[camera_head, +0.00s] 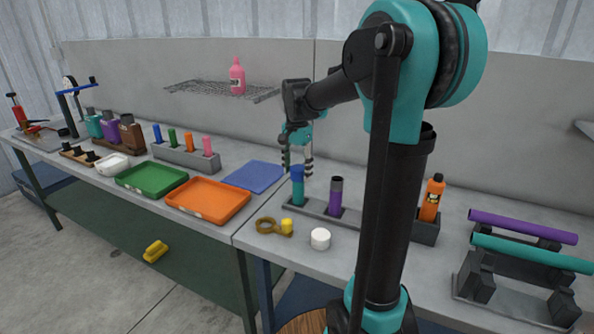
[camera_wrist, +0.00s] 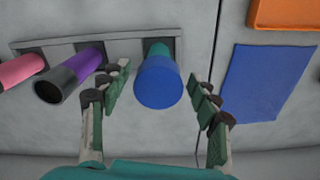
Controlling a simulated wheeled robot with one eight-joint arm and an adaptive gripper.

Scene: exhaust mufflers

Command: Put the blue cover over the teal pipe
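The blue cover (camera_wrist: 158,88) sits over the near end of a short upright teal pipe (camera_wrist: 158,49), of which a short teal part shows in the wrist view. In the head view, the blue-topped pipe (camera_head: 297,173) stands at the left end of a grey holder (camera_head: 318,210). My gripper (camera_head: 297,168) is above it, pointing down. In the wrist view, the fingers of my gripper (camera_wrist: 158,80) are spread on both sides of the cover, with gaps visible. It is open and holds nothing. How far the cover reaches down is unclear.
A purple pipe (camera_head: 335,193) with a dark top stands beside it; a pink one (camera_wrist: 20,70) is farther along. A blue mat (camera_head: 255,177), orange tray (camera_head: 207,200), white cup (camera_head: 320,238) and yellow piece (camera_head: 286,226) lie nearby. A long teal bar (camera_head: 530,252) rests on a right-hand rack.

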